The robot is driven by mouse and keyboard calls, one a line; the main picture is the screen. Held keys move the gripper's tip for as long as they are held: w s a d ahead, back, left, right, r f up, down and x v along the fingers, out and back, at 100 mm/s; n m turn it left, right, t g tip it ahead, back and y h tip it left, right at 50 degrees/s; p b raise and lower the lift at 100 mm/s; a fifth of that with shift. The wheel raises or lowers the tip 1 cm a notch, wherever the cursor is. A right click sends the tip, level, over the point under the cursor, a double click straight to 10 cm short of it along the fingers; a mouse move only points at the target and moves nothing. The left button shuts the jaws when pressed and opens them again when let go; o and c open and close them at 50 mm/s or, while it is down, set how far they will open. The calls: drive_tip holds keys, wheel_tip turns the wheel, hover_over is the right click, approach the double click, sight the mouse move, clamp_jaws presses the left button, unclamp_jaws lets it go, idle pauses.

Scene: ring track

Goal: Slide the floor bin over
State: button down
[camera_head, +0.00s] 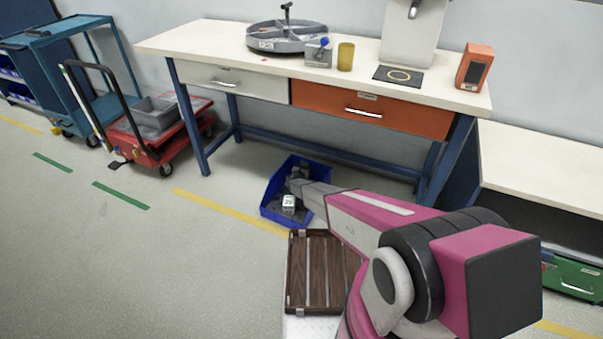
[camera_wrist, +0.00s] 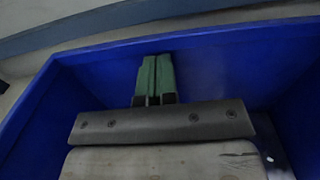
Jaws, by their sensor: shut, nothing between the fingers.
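The floor bin is a blue open-topped box (camera_head: 272,205) on the floor, below the front of the workbench. In the wrist view its blue walls (camera_wrist: 225,65) surround my gripper on the far side and both sides. My gripper (camera_wrist: 155,60) has green fingers pressed together with nothing between them. The fingertips reach close to the far wall of the bin; I cannot tell whether they touch it. In the head view my pink and grey arm comes in from the lower right and its end is down inside the bin. Part of the bin's inside is hidden.
The workbench (camera_head: 215,50) stands behind the bin, with blue legs and a lower rail. A red cart (camera_head: 155,140) stands at the left and a green drawer (camera_head: 572,278) at the right. A yellow floor line (camera_head: 215,205) runs toward the bin.

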drive_tip(key=x, duration=0.9)
drive_tip(key=v, duration=1.1)
drive_tip(key=s+d+r+m+g+h, duration=0.4)
drive_tip(key=s+d+r+m+g, duration=0.7)
drive_tip(key=s+d+r+m, duration=0.9)
drive_tip(key=s+r+m+g+y, duration=0.2)
drive_tip(key=s+r+m+y, duration=0.3)
drive_tip(key=s+r, duration=0.6)
drive_tip(key=s+r+m+g+y, duration=0.3)
drive_tip(key=s+r+m+y, duration=0.3)
drive_tip(key=s+r, duration=0.5)
drive_tip(key=s, duration=0.8)
drive_tip(key=shift+d, duration=0.2)
